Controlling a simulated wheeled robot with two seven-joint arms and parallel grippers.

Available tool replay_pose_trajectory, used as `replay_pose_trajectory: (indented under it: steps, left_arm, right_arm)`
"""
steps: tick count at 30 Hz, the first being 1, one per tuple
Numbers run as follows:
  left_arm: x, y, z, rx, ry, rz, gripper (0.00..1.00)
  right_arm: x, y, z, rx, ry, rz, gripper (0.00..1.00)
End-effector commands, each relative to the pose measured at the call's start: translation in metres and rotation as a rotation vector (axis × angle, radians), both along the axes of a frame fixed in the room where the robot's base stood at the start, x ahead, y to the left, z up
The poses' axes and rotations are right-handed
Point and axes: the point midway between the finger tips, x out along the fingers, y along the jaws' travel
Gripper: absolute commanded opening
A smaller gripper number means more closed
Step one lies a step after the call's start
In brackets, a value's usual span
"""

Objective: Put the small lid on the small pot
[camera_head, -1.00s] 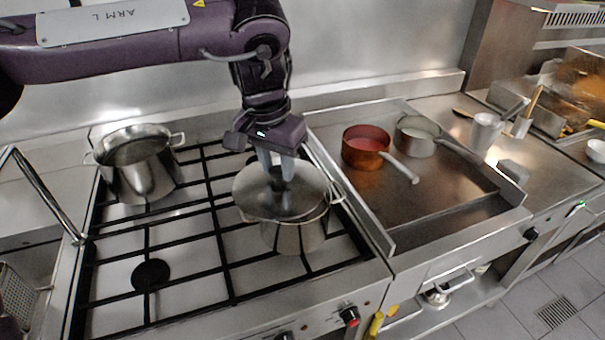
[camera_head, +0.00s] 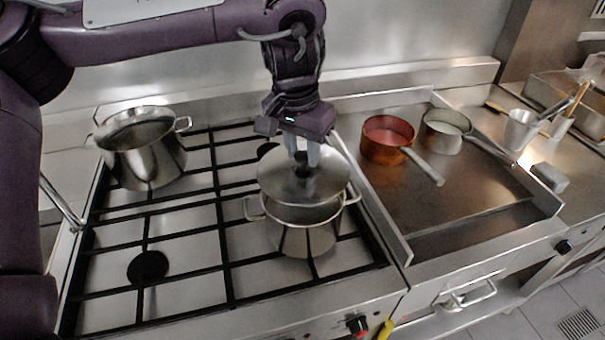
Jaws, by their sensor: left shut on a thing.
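My left gripper (camera_head: 304,160) points down and is shut on the dark knob of the small lid (camera_head: 278,183). The lid is a round steel disc, roughly level, over the small pot (camera_head: 308,238). The pot is steel with two side handles and stands on the right part of the gas hob. The pot's rim and part of its opening show below the lid's near edge, so the lid appears a little above the rim and toward its far side. Whether they touch at the back is hidden. My right gripper is not in view.
A larger steel pot (camera_head: 146,162) stands at the hob's back left. A copper saucepan (camera_head: 388,140) and a grey saucepan (camera_head: 443,133) sit on the griddle plate (camera_head: 450,200) to the right. The front left burners (camera_head: 148,266) are clear.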

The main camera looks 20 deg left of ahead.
Motion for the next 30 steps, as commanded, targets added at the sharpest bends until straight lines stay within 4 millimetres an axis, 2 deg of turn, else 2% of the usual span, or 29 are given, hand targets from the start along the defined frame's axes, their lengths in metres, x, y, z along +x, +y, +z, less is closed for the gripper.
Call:
replay_pose_trajectory:
  steps: [1, 4, 13, 26, 27, 30]
  left_arm:
    - [0.000, 0.000, -0.009, -0.003, 0.002, 0.000, 0.00]
    - [0.000, 0.000, -0.017, -0.002, -0.001, -0.001, 0.00]
    - [0.000, 0.000, -0.053, -0.002, 0.001, 0.000, 0.00]
    - [0.000, 0.000, -0.060, 0.000, -0.002, 0.000, 0.00]
    - [0.000, 0.000, -0.059, 0.000, -0.002, 0.000, 0.35]
    - [0.000, 0.000, -0.059, 0.000, -0.002, 0.000, 0.48]
  right_arm:
    - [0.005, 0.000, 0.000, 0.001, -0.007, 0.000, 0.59]
    - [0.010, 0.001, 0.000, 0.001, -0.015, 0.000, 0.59]
    - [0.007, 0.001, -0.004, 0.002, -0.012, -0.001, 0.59]
    - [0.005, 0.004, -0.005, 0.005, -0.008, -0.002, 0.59]
    - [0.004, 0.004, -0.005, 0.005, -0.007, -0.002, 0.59]
    - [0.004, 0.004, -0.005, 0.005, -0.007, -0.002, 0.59]
